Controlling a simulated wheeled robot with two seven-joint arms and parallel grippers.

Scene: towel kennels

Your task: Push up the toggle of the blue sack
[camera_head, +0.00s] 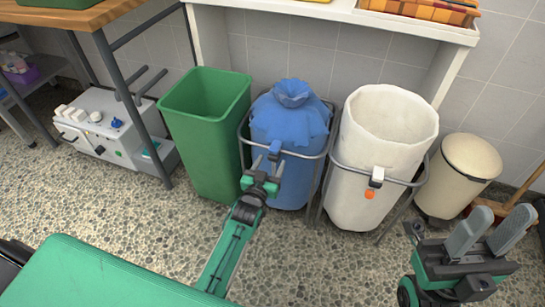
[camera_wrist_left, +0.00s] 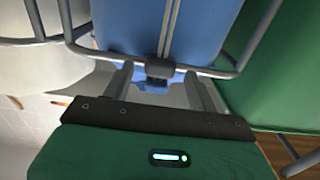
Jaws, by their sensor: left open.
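The blue sack (camera_head: 288,125) hangs in a grey metal ring stand, its top gathered into a twisted knot. In the left wrist view the toggle (camera_wrist_left: 158,70) looks dark and lies between the fingertips. My left gripper (camera_head: 268,165) is open, just in front of and below the toggle, with its fingers on either side. Contact with the toggle cannot be made out. My right gripper (camera_head: 489,226) is open and empty at the lower right, away from the sack.
A green bin (camera_head: 207,130) stands close left of the blue sack. A white shelf (camera_head: 390,20) overhangs behind.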

